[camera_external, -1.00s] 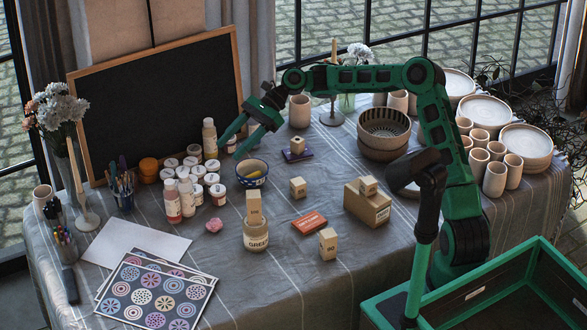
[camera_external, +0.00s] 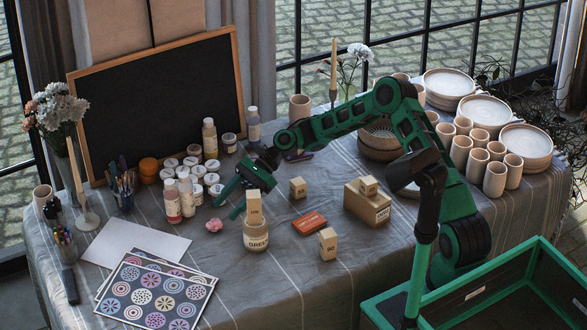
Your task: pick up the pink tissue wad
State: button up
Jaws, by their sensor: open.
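The pink tissue wad (camera_external: 214,225) is a small crumpled lump lying on the grey-striped tablecloth, left of the jar marked GREEN and below the white-lidded paint pots. My gripper (camera_external: 226,212) is open and empty. Its green fingers point down and to the left, with the tips just above and to the right of the wad in the picture. I cannot tell how high the tips are over the cloth. The wad shows whole, with no finger around it.
The GREEN jar (camera_external: 256,238) with a wooden block (camera_external: 254,208) on it stands close right of my fingers. Paint pots and bottles (camera_external: 173,202) stand close on the left. White paper (camera_external: 135,243) lies lower left. Cloth below the wad is clear.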

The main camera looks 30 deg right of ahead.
aim_at(216, 219)
jog(key=x, duration=0.7)
jog(key=shift+w+a+f, duration=0.1)
jog(key=shift+f, duration=0.1)
jog(key=shift+c, duration=0.7)
jog(key=c, duration=1)
